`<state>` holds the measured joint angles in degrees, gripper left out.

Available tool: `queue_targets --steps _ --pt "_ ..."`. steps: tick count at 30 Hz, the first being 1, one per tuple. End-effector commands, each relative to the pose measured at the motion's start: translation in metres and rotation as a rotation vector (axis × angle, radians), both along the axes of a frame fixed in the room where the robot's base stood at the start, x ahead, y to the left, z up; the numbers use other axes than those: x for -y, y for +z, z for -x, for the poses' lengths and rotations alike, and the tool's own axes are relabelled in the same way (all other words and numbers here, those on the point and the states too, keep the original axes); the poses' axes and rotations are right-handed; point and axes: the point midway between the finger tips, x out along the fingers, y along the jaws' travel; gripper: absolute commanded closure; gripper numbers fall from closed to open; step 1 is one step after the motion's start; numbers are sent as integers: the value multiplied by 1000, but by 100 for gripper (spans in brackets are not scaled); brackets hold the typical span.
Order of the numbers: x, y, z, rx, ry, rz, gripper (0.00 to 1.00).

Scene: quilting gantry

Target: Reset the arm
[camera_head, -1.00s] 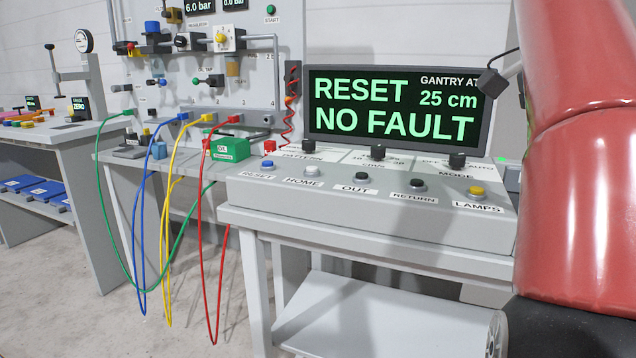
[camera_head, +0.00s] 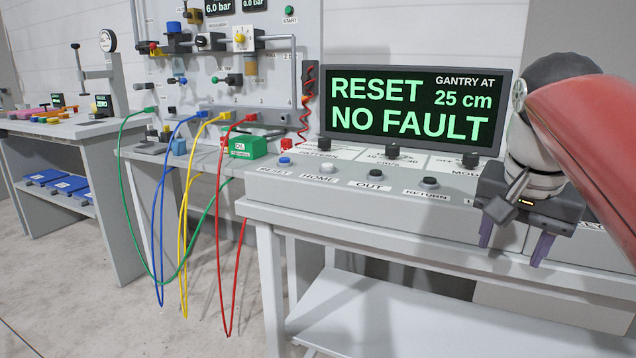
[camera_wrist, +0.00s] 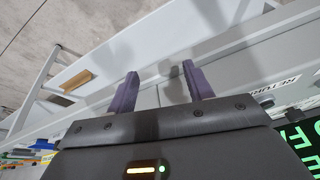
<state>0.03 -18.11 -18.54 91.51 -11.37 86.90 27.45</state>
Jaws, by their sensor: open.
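My gripper (camera_head: 514,243) hangs at the right end of the control console (camera_head: 345,200), its two purple fingers pointing down and spread apart with nothing between them. In the wrist view the open fingers (camera_wrist: 160,92) show over the console's front edge, with part of the RETURN label beside them. The red arm link is at the right edge of the head view. The display (camera_head: 412,108) reads "RESET", "NO FAULT" and "GANTRY AT 25 cm". My gripper hides the LAMPS button and part of the MODE label.
The console carries RESET (camera_head: 285,161), HOME (camera_head: 328,168), OUT (camera_head: 375,174) and RETURN (camera_head: 429,182) buttons. Coloured hoses hang in loops from a pneumatic panel (camera_head: 262,80) at the left. A side bench (camera_head: 100,128) stands farther left. The floor in front is clear.

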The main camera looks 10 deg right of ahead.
Motion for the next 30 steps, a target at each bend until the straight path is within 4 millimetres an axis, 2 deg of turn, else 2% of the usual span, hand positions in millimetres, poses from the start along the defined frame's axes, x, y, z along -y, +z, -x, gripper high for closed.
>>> queue_targets --steps 1,3,9,12,15,20,30 --pt "-20 -21 4 12 104 -2 48" --pt "-48 -50 7 33 246 6 48" --pt "-121 -134 31 89 587 56 48" --pt "-143 -169 44 106 699 88 48" --pt "-156 -193 54 117 768 111 48" --pt "-163 -208 61 123 810 129 48" --pt "-163 -209 60 122 810 127 48"
